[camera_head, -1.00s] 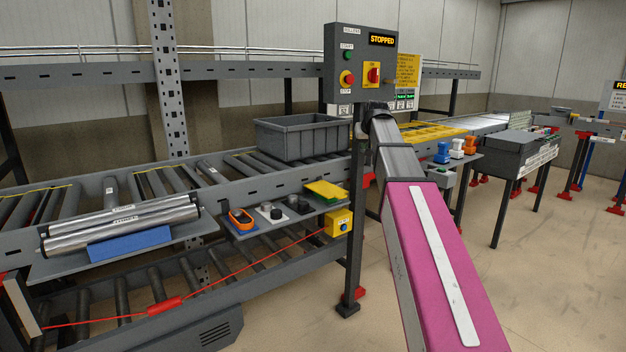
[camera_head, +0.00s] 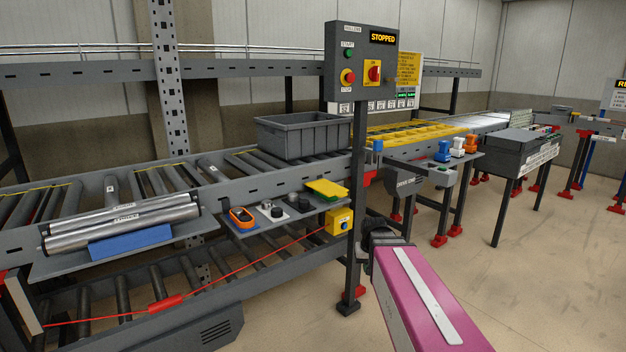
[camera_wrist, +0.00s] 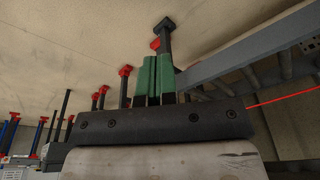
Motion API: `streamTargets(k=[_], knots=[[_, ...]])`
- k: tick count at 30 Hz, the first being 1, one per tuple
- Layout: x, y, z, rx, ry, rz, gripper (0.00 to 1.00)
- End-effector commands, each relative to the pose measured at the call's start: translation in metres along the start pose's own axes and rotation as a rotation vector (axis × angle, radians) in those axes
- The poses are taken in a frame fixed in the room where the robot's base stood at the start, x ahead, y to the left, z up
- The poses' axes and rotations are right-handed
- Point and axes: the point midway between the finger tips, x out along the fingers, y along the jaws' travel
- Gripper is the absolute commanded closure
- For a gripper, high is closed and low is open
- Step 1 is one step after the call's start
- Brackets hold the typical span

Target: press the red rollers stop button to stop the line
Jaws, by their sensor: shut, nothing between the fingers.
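A red switch on a yellow plate (camera_head: 373,73) is to the right. My gripper's green fingers (camera_wrist: 158,78) are together and empty in the wrist view. In the head view my arm is low, right of the post, well below the panel and apart from the button. The fingertips cannot be made out there.
A grey bin (camera_head: 303,136) sits on the roller conveyor behind the panel. A red cord runs along the lower rollers. The floor right of the post is open.

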Motion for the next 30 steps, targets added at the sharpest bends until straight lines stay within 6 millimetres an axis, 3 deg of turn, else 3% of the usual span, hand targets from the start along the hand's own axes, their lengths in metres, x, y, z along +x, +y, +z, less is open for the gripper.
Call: streamTargets(k=[1,6,12,30], knots=[[0.011,0.0,0.025,0.002,-0.03,0.002,1.0],[0.041,-0.001,0.08,0.007,-0.111,0.01,1.0],[0.058,-0.001,0.118,0.012,-0.168,0.016,1.0],[0.062,-0.001,0.124,0.013,-0.179,0.017,1.0]])
